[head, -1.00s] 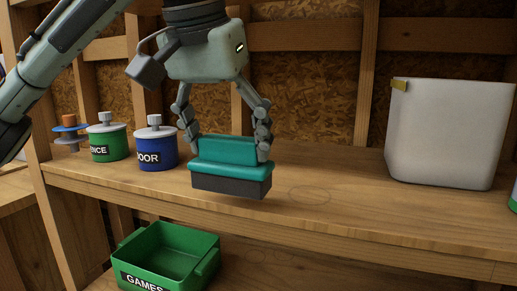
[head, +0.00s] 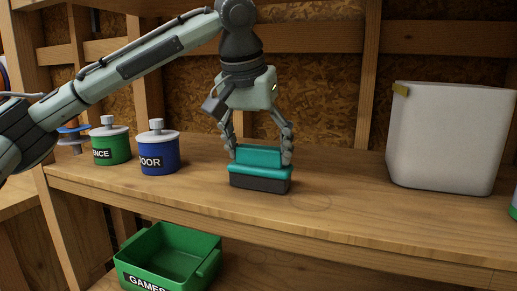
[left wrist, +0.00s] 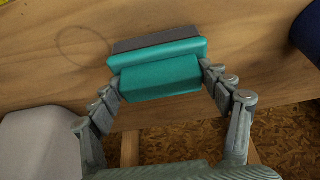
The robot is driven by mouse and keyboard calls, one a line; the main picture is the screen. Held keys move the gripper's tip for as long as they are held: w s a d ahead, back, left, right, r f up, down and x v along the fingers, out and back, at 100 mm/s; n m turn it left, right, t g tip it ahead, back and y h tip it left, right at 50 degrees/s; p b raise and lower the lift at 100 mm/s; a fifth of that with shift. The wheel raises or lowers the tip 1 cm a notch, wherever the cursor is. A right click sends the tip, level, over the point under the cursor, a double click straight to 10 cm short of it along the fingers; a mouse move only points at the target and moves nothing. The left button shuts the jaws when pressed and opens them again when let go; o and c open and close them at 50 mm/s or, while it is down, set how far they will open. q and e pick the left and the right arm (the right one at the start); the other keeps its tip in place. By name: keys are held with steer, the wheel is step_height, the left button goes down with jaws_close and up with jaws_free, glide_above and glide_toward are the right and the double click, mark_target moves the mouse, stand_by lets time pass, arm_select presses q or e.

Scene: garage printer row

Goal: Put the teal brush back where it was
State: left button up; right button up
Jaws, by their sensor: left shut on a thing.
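The teal brush (head: 260,172) has a teal grip and body over a dark grey base. It is upright at the wooden shelf top, left of a faint ring mark (head: 311,202); I cannot tell whether its base touches the wood. My left gripper (head: 259,156) points down and is shut on the brush's grip, one finger at each end. The left wrist view shows the brush (left wrist: 158,76) between the fingers of the gripper (left wrist: 160,82), with the ring mark (left wrist: 82,47) beside it. My right gripper is not in view.
A large white bin (head: 445,140) stands at the right. A green "GAMES" crate (head: 190,243) sits below. The shelf between brush and bin is clear.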

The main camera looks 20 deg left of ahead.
arm_select(q)
steer(key=shift+f, duration=0.15)
steer(key=o, duration=1.2)
steer(key=shift+o, duration=0.2)
steer(key=shift+r, duration=0.4)
steer(key=v, duration=1.1)
steer(key=shift+s+r, duration=0.15)
steer(key=shift+r, duration=0.1)
